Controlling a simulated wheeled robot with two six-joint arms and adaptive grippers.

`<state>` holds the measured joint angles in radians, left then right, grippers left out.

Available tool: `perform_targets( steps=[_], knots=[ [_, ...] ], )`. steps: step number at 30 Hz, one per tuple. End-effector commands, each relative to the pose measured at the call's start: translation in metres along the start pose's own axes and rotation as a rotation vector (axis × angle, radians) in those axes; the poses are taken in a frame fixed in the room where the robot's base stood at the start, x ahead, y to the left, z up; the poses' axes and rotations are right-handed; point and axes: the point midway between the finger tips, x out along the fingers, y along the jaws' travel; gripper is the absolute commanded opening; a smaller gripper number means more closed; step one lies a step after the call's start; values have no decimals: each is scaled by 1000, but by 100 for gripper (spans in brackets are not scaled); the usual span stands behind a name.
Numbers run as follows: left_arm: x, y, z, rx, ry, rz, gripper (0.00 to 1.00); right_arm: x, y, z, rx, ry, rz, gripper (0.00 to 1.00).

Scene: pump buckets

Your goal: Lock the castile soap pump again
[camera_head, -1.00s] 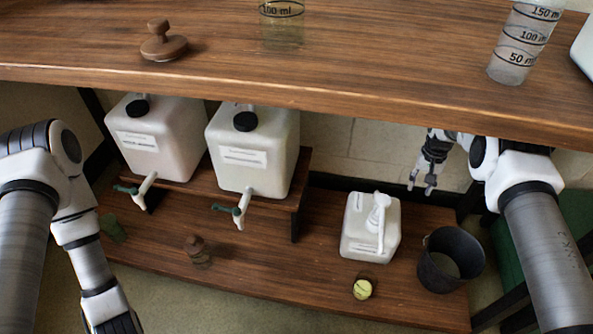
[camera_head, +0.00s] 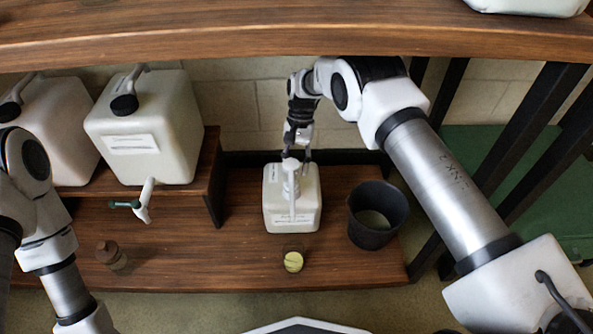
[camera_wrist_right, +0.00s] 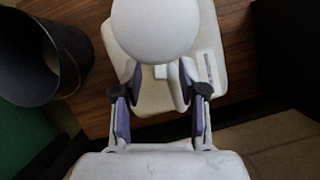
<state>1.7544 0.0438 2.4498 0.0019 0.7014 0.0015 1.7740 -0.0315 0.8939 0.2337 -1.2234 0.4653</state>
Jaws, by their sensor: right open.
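A white jug (camera_head: 307,207) with a white pump stands upright on the low shelf; its label is too small to read. Its pump head (camera_head: 290,166) is on top, with the spout toward the front. In the right wrist view the pump head (camera_wrist_right: 155,28) looms as a large white dome over the jug (camera_wrist_right: 213,48). My right gripper (camera_head: 297,152) is at the pump head, behind it in the head view. In the wrist view its fingers (camera_wrist_right: 160,82) are apart, on either side just below the dome; contact cannot be told. My left gripper is out of view.
A dark bucket (camera_head: 378,215) stands close right of the jug. A small jar with a yellow-green top (camera_head: 293,262) is in front of it. Two big tap canisters, one here (camera_head: 160,165), stand on a raised shelf at left.

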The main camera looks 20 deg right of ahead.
Motion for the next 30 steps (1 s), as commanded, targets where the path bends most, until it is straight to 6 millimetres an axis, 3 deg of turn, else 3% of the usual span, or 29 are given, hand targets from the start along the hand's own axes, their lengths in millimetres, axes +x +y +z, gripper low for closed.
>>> perform_targets(
  steps=[9,12,13,19,27,30],
  knots=[
    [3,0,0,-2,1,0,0,7,0,0,-1,2,0,42],
    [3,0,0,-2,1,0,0,7,0,0,-1,2,0,6],
    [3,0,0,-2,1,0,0,7,0,0,-1,2,0,0],
    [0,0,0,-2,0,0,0,6,0,1,5,1,-2,0],
    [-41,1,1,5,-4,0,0,2,10,4,190,-1,-78,0],
    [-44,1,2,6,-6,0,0,5,12,3,236,1,-97,0]
  ],
)
